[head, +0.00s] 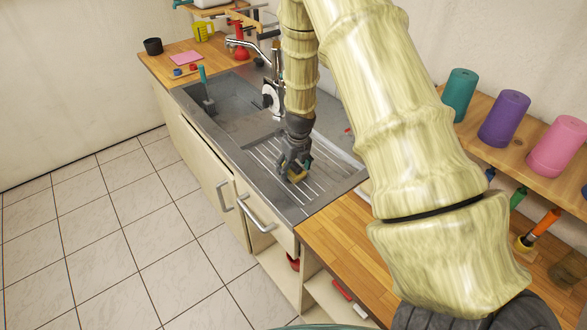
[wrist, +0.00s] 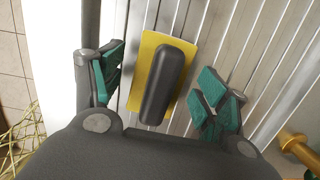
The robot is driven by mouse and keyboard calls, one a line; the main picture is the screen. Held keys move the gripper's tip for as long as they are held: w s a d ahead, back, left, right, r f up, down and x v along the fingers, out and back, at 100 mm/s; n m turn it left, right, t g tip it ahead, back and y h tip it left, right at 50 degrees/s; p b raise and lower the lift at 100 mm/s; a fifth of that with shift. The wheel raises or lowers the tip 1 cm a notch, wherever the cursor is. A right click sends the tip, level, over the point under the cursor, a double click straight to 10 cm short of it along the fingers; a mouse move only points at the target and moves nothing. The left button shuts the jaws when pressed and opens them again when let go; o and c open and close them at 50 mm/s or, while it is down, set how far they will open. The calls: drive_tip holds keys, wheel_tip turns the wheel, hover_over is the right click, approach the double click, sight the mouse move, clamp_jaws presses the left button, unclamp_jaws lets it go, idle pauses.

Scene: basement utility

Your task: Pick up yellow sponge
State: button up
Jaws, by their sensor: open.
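The yellow sponge (wrist: 147,64) lies on the ridged metal drainboard, with a dark grey rounded block or handle (wrist: 168,84) on top of it. My gripper (wrist: 157,90) is open above it, with teal finger pads to the left and right of the sponge and no visible contact. In the head view my gripper (head: 296,172) points down over the drainboard (head: 318,195), and a small yellow part of the sponge (head: 297,179) shows between the fingers. The rest of the sponge is hidden there by the fingers.
The sink basin (head: 225,100) with a faucet (head: 250,46) lies beyond the drainboard. A wooden counter (head: 335,240) is nearer. A shelf at right holds teal (head: 459,95), purple (head: 503,118) and pink (head: 556,146) rolls. A brass-coloured fitting (wrist: 298,146) shows at the lower right.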

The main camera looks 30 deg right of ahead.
drive_tip(key=c, duration=1.1)
drive_tip(key=shift+r, duration=0.15)
drive_tip(key=shift+w+r+b, duration=0.1)
drive_tip(key=shift+r+b, duration=0.5)
wheel_tip(320, 180, up, 2)
drive_tip(key=shift+b, duration=0.5)
drive_tip(key=s+a+b, duration=0.1)
drive_tip(key=s, duration=0.4)
drive_tip(key=s+a+r+b, duration=0.1)
drive_tip(key=s+b, duration=0.1)
drive_tip(key=s, duration=0.3)
drive_tip(key=s+a+b, duration=0.1)
drive_tip(key=s, duration=0.4)
drive_tip(key=shift+s+a+r+b, duration=0.25)
drive_tip(key=shift+s+a+b, duration=0.05)
drive_tip(key=shift+s+b, duration=0.1)
